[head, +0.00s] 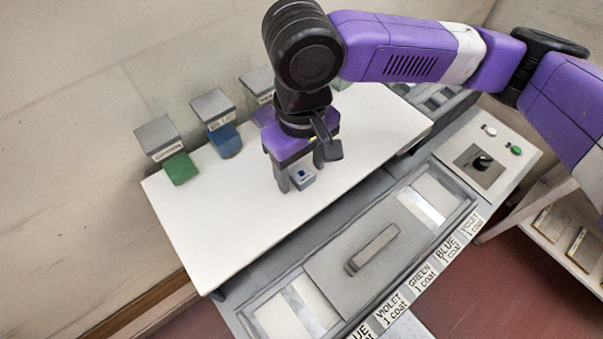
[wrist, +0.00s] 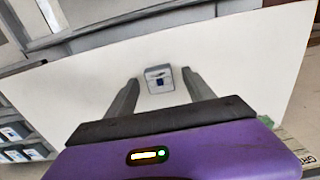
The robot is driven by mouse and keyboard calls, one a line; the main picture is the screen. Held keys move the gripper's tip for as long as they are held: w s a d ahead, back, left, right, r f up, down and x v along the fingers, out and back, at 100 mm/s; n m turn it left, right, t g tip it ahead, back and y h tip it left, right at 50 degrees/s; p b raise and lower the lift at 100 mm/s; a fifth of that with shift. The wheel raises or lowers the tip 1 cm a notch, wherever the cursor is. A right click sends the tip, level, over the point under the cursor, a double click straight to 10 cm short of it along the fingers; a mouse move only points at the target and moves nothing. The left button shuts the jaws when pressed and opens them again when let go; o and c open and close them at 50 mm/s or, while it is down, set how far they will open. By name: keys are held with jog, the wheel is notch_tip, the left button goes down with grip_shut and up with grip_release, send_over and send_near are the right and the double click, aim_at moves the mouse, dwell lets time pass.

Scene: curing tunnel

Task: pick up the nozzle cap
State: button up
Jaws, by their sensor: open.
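The nozzle cap (head: 302,177) appears to be the small light-grey block with a blue mark, on the white tabletop. It also shows in the wrist view (wrist: 159,86), just beyond and between the fingertips. My gripper (head: 299,172) is open above the white surface, with its fingers close to the block. In the wrist view my gripper (wrist: 160,77) has one finger on each side of the block, with gaps showing on both sides. I cannot tell the exact height of the fingertips over the table.
Grey-topped holders with green (head: 181,168) and blue (head: 226,140) parts line the table's back edge by the wall. In front is a grey tunnel unit with a handled lid (head: 372,250). A control box (head: 486,160) stands at right. The white table (head: 215,225) is clear at left.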

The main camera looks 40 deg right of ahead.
grip_shut()
jog(key=shift+r, duration=0.1)
